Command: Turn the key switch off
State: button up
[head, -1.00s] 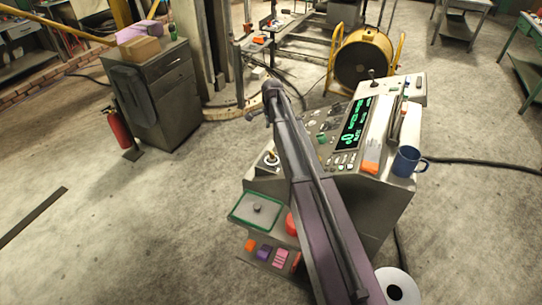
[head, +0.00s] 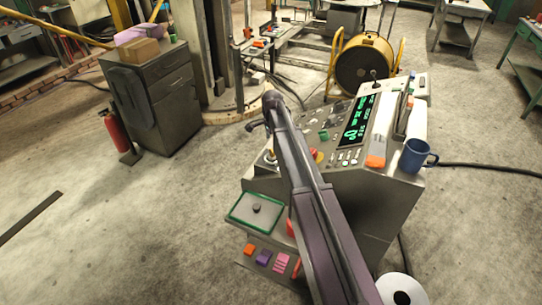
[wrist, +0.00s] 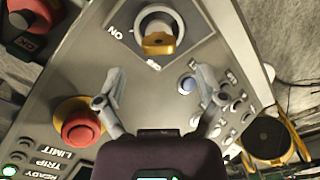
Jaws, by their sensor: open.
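The key switch (wrist: 158,30) is at the top of the wrist view: a pale ring around a dark centre, with a brass-yellow key (wrist: 159,43) in it. The word ON is printed to its left on the grey panel (wrist: 90,50). My gripper (wrist: 158,78) is open and empty, its two fingers spread on either side, below the key in the picture and apart from it. In the head view the key switch (head: 268,158) shows at the console's left edge, partly beside my arm. My gripper's fingers are not clear there.
A red button (wrist: 80,126) on a yellow collar lies close to the left finger. A blue button (wrist: 187,85) and several pale buttons (wrist: 232,108) lie by the right finger. On the console stand a blue mug (head: 415,156) and a lit green display (head: 358,122).

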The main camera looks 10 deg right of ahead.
aim_at(272, 150)
jog(key=shift+f+b, duration=2.3)
jog(key=shift+f, duration=0.25)
jog(key=c, duration=1.1)
